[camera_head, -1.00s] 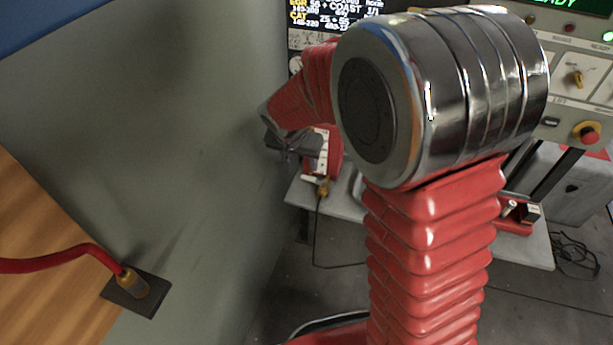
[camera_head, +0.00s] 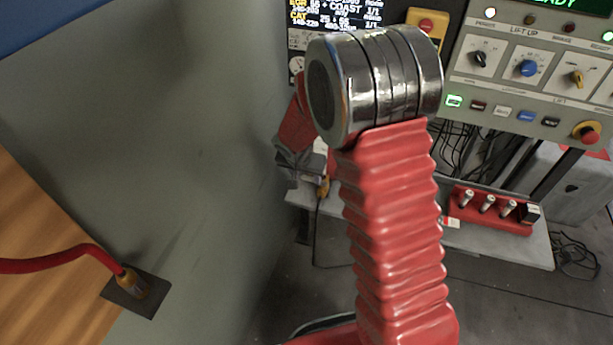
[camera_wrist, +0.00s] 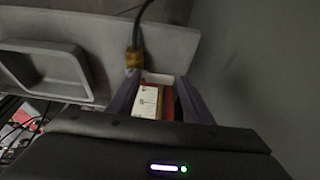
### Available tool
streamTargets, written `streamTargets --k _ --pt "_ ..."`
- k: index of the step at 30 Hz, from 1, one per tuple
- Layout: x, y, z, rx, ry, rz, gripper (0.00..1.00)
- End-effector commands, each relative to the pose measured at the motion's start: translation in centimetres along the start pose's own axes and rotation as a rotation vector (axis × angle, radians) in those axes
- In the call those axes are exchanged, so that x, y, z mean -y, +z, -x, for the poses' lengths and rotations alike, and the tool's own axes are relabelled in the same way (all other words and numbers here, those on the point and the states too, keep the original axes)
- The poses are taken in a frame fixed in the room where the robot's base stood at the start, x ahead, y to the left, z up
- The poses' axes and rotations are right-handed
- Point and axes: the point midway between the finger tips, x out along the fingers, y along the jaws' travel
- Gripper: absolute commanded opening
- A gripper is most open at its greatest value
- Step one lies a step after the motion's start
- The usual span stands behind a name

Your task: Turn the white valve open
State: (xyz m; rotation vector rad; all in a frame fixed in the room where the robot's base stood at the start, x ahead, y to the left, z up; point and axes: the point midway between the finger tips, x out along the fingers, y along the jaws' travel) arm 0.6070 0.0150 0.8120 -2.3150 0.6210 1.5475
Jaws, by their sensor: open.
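My gripper (camera_wrist: 158,92) is open in the wrist view, its two dark fingers spread on either side of a white-and-red block (camera_wrist: 149,101). I see no clear gap or contact between the fingers and the block. No part is plainly recognisable as the white valve; I cannot tell whether the block is part of it. In the head view my gripper (camera_head: 297,176) is at the end of my red arm, low beside the grey wall. A small white patch (camera_head: 320,146) shows just behind it, mostly hidden by my arm.
A brass fitting (camera_wrist: 134,59) with a dark cable stands close beyond the fingers. A grey recessed tray (camera_wrist: 48,70) lies to the left. In the head view a control panel (camera_head: 550,60) and a red holder (camera_head: 493,222) are at the right; a grey wall (camera_head: 170,150) is close at the left.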

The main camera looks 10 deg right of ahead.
Motion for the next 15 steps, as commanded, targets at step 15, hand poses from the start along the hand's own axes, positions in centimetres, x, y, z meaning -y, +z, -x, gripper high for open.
streamTargets --k 15 --pt "0.01 0.01 -0.53 0.0 0.0 0.0 0.38"
